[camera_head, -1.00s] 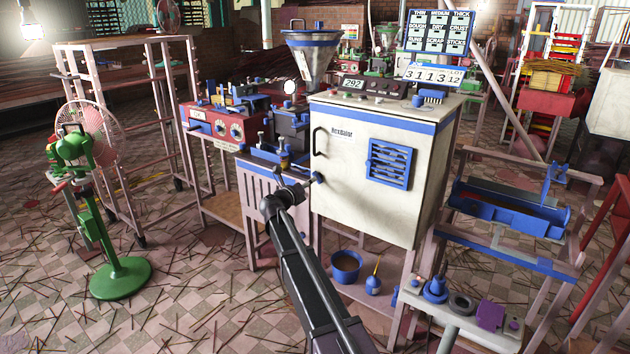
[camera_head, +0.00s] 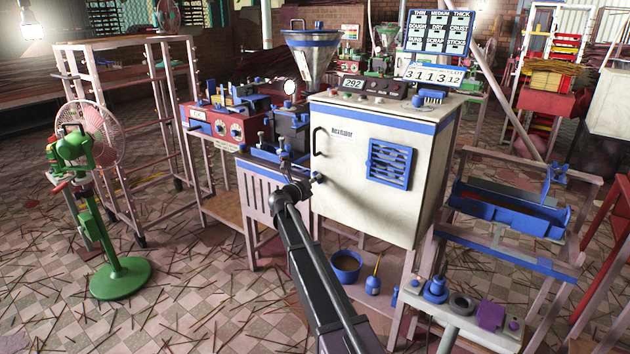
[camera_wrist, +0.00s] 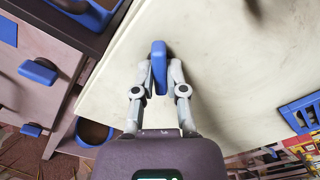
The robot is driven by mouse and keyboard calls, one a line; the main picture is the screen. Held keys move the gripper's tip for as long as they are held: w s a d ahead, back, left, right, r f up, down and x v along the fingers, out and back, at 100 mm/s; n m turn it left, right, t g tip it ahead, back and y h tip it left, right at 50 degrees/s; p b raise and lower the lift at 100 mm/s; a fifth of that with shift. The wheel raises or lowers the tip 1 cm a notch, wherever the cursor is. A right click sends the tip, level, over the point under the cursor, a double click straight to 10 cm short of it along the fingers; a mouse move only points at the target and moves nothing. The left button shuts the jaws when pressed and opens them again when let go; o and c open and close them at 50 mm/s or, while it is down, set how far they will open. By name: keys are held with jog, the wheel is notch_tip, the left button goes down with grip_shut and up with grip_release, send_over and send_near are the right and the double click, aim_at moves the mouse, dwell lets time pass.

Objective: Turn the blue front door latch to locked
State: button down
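The blue front door latch (camera_wrist: 158,66) is a short rounded bar on the cream cabinet door (camera_wrist: 225,50). In the wrist view it points up the picture, between the two fingers of my gripper (camera_wrist: 160,77). The fingers lean inward and appear to press against both sides of the latch. In the head view my gripper (camera_head: 310,181) is at the left edge of the white cabinet (camera_head: 345,200), below the dark door handle. There the latch is mostly hidden by the gripper.
A blue vent (camera_head: 390,164) is on the door to the right. A blue-edged bench (camera_head: 262,195) stands close on the left. A blue bowl (camera_head: 346,267) and a low stand (camera_head: 465,325) are below. A green fan (camera_head: 95,200) stands farther left on open floor.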

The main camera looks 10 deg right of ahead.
jog(key=shift+m, duration=0.4)
jog(key=m, duration=1.1)
jog(key=shift+m, duration=0.4)
jog(key=shift+w, duration=0.1)
dwell(0.3)
jog(key=c, duration=0.7)
grip_release()
jog(key=v, duration=1.2)
